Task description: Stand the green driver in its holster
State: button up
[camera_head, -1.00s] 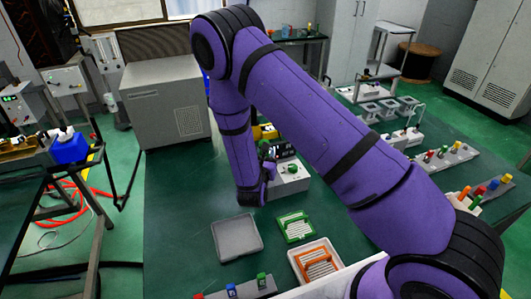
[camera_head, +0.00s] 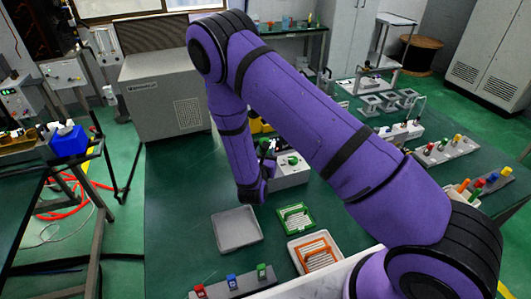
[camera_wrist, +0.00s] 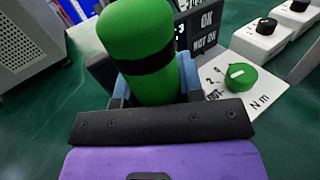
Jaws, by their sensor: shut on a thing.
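The green driver (camera_wrist: 140,40), with a black band round its handle, stands between the bluish fingers of my gripper (camera_wrist: 152,88) in the wrist view. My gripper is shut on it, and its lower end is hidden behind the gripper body. In the head view a bit of the green driver (camera_head: 264,145) shows beside my wrist, close to a tester box, and my gripper (camera_head: 268,160) is mostly hidden by my arm. I cannot tell which thing is the driver's holster.
The tester (camera_wrist: 236,82) has a green dial and an OK / NOT OK panel. On the green bench are a grey tray (camera_head: 236,229), a green rack (camera_head: 295,219), a white tray (camera_head: 314,252) and a strip with coloured blocks (camera_head: 238,284). Coloured handles (camera_head: 480,186) stand at the right.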

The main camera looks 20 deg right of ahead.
jog(key=shift+f, duration=0.7)
dwell(0.8)
jog(key=o, duration=1.1)
jog(key=v, duration=1)
jog(key=shift+s+a+f, duration=0.1)
jog(key=shift+s+a, duration=0.1)
jog(key=shift+s, duration=0.15)
jog(key=s+d+r+m+g+h, duration=0.2)
jog(key=d+r+m+g, duration=0.35)
jog(key=r, duration=0.25)
jog(key=s+d+r+m+g+h, duration=0.1)
jog(key=s+d+r+m+g, duration=0.1)
jog(key=d+r+m+g, duration=0.35)
jog(key=s+d+r+m+g+h, duration=0.25)
jog(key=r+m, duration=0.35)
jog(key=r, duration=0.4)
jog(key=s+r+m+t+y, duration=0.1)
jog(key=s+r+m+y, duration=0.3)
jog(key=s+r+y, duration=0.1)
jog(key=s+a+r+m+t+y, duration=0.1)
jog(key=s+r+m+y, duration=0.3)
jog(key=s+r, duration=0.3)
jog(key=s+r+m+t+y, duration=0.2)
jog(key=s+r+m+y, duration=0.2)
jog(key=s+r+y, duration=0.2)
jog(key=shift+s+a+m, duration=0.3)
jog(key=shift+s+a, duration=0.1)
